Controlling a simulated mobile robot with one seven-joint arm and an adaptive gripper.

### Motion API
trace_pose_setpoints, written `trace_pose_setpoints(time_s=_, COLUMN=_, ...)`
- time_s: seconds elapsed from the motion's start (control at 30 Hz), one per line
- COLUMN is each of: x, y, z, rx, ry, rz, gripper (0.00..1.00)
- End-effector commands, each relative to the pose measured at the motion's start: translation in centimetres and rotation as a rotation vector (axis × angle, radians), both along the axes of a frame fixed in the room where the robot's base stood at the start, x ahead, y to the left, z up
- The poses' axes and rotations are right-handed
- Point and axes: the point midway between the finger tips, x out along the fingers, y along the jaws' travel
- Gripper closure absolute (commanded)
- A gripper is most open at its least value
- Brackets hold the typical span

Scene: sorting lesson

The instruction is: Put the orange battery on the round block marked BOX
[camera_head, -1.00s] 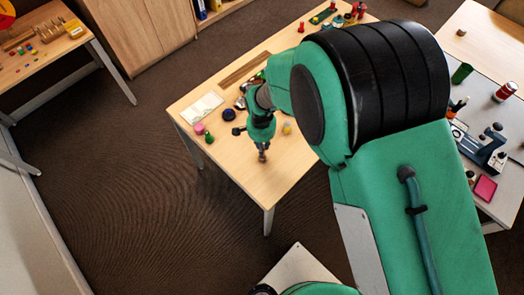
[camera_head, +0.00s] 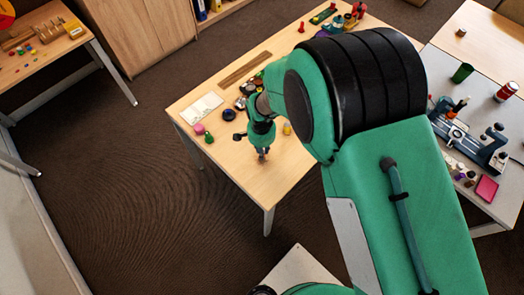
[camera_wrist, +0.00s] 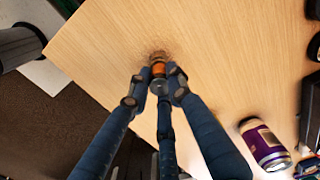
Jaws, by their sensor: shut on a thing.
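My gripper (camera_wrist: 158,78) is shut on the orange battery (camera_wrist: 158,69), which sits between its fingertips in the wrist view. The battery is small, with an orange band and a metallic end. In the head view my gripper (camera_head: 262,155) is over the near part of the wooden table (camera_head: 277,178), close to its surface. I cannot tell whether the battery touches the table. A dark blue round piece (camera_head: 229,115) lies farther back on the left. No BOX marking is readable, so I cannot tell which piece is the round block.
A purple cylinder with a pale label (camera_wrist: 264,144) lies right of my gripper in the wrist view. A pink piece (camera_head: 199,129), a green piece (camera_head: 209,138) and an open book (camera_head: 203,107) are at the table's left. The near table corner is clear.

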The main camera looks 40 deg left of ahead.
Motion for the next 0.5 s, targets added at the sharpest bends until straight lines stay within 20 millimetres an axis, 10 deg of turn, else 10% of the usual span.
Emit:
trace_pose_setpoints(time_s=0.1, x=-0.01, y=0.00, z=-0.34, rx=0.000, ry=0.000, rz=0.000, gripper=1.00)
trace_pose_setpoints(time_s=0.13, x=-0.01, y=0.00, z=-0.28, rx=0.000, ry=0.000, rz=0.000, gripper=0.75)
trace_pose_setpoints(time_s=0.2, x=-0.01, y=0.00, z=-0.25, rx=0.000, ry=0.000, rz=0.000, gripper=0.62)
trace_pose_setpoints(time_s=0.5, x=0.00, y=0.01, z=-0.20, rx=0.000, ry=0.000, rz=0.000, gripper=0.62)
